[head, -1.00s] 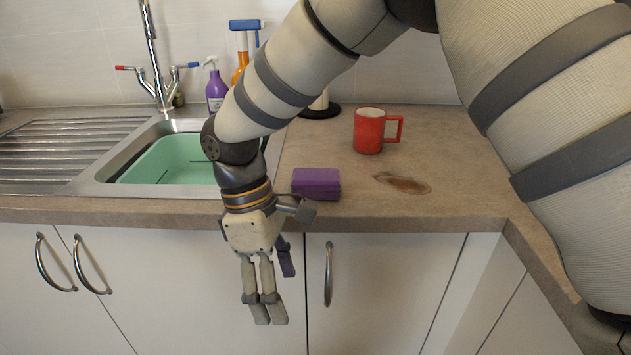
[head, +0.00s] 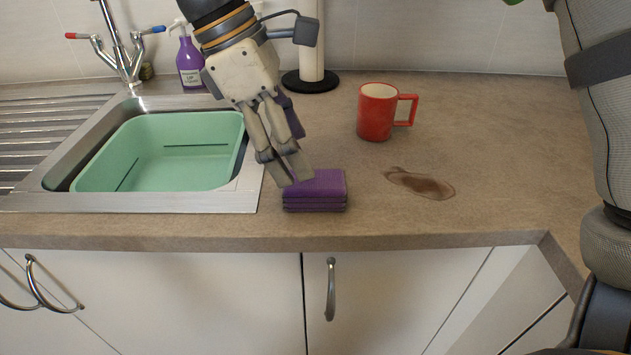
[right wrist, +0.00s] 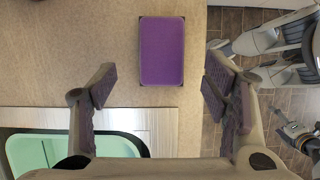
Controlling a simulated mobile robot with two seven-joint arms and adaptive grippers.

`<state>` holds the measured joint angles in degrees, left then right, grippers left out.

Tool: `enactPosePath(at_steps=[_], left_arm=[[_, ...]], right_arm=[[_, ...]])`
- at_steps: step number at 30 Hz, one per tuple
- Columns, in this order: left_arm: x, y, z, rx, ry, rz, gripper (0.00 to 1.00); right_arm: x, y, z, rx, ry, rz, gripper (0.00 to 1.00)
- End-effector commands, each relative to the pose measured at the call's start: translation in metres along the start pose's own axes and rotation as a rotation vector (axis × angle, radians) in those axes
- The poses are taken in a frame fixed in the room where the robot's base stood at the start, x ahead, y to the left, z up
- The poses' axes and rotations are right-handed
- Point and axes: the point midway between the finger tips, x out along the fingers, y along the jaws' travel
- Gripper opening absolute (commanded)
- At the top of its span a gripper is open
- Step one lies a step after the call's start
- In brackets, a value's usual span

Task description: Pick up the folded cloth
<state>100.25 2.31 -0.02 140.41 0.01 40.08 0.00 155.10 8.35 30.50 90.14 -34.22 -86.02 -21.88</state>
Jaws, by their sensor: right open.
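The folded purple cloth (head: 318,189) lies flat on the counter near its front edge, right of the sink. My right gripper (head: 292,176) is open and points down from above, its fingers at the cloth's back left corner in the head view. In the right wrist view the cloth (right wrist: 162,50) lies between the lines of the two spread fingers (right wrist: 160,88), slightly beyond the tips, with clear room on both sides. Nothing is held. Whether a finger touches the cloth cannot be told. A small jointed part of mine at the right edge of the wrist view may be my left gripper (right wrist: 297,131).
A red mug (head: 376,113) and a brown spill (head: 420,184) are right of the cloth. A dark-based roll holder (head: 311,80) stands behind. The counter's right side is clear.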

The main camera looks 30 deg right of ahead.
Motion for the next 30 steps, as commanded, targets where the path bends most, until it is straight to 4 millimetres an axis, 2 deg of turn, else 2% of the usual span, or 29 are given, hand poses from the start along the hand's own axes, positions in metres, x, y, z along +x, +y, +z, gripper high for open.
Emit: enactPosePath(at_steps=[12,19,20,25,26,30], left_arm=[[-0.009,0.001,-0.008,0.001,0.033,0.002,0.83],[-0.008,0.001,-0.007,0.001,0.032,0.002,0.83],[-0.008,0.001,-0.007,0.001,0.032,0.001,0.83],[-0.008,0.001,-0.007,0.001,0.032,0.002,0.83],[-0.008,0.001,-0.007,0.001,0.032,0.002,0.83],[-0.008,0.001,-0.007,0.001,0.031,0.002,0.83]], right_arm=[[0.064,-0.005,0.005,0.001,0.002,-0.001,0.69],[0.068,-0.004,0.004,0.002,0.002,-0.001,0.69],[0.067,-0.004,0.004,0.002,0.001,-0.001,0.65],[0.067,-0.004,0.004,0.002,0.001,-0.001,0.26],[0.067,-0.004,0.004,0.002,0.001,-0.001,0.22],[0.067,-0.004,0.004,0.002,0.001,-0.001,0.22]])
